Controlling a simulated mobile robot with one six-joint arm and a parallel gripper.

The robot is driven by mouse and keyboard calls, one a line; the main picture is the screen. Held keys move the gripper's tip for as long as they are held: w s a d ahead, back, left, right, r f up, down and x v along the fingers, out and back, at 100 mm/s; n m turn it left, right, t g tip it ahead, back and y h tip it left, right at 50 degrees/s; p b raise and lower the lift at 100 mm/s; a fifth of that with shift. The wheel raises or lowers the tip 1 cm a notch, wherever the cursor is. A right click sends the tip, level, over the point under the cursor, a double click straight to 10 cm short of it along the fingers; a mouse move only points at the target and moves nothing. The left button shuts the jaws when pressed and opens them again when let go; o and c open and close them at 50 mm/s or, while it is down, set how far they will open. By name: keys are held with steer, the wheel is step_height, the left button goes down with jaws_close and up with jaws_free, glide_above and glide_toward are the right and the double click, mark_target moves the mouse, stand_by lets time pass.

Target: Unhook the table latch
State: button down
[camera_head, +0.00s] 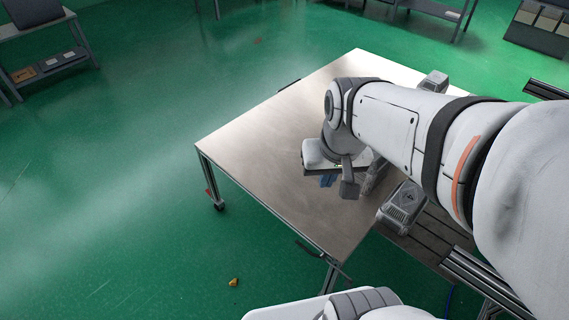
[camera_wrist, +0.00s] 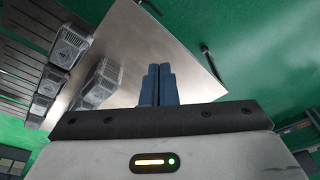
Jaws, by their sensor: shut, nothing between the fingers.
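The steel-topped table (camera_head: 270,130) stands in the middle of the head view; its top also shows in the wrist view (camera_wrist: 180,45). A thin dark bar (camera_head: 310,253) sits at its front edge. In the wrist view a dark bar (camera_wrist: 210,58) sits at the table's right edge. I cannot tell whether either bar is the latch. My gripper (camera_head: 328,181) is over the table top, partly hidden by my wrist. In the wrist view its blue fingers (camera_wrist: 158,72) are together and empty, apart from the dark bar.
Grey box-like units (camera_head: 402,207) stand along the table's right side, beside dark slotted rails (camera_head: 480,272). They also show at left in the wrist view (camera_wrist: 70,46). The left half of the table top is bare. A small yellow object (camera_head: 233,282) lies on the green floor.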

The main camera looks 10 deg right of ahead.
steer(key=w+d+f+m+g+b, duration=0.15)
steer(key=w+f+b, duration=0.25)
steer(key=f, duration=0.5)
steer(key=w+f+m+g+b, duration=0.1)
steer(key=w+f+m+b, duration=0.3)
steer(key=f, duration=0.4)
steer(key=m+g+y+b, duration=0.1)
steer(key=m+y+b, duration=0.1)
steer(key=m+b, duration=0.35)
glide_above(302, 245)
steer(key=w+d+b, duration=0.1)
steer(key=w+d, duration=0.1)
steer(key=d, duration=0.1)
step_height(302, 245, down, 20)
steer(key=r+n, duration=0.1)
steer(key=shift+w+a+f, duration=0.1)
steer(key=shift+a+f, duration=0.1)
steer(key=shift+f, duration=0.05)
steer(key=b+x, duration=0.1)
steer(key=x, duration=0.3)
steer(key=b+x, duration=0.1)
steer(key=x, duration=0.4)
steer(key=b+x, duration=0.1)
steer(key=x, duration=0.4)
steer(key=shift+s+d+b, duration=0.25)
steer(key=shift+s+b, duration=0.05)
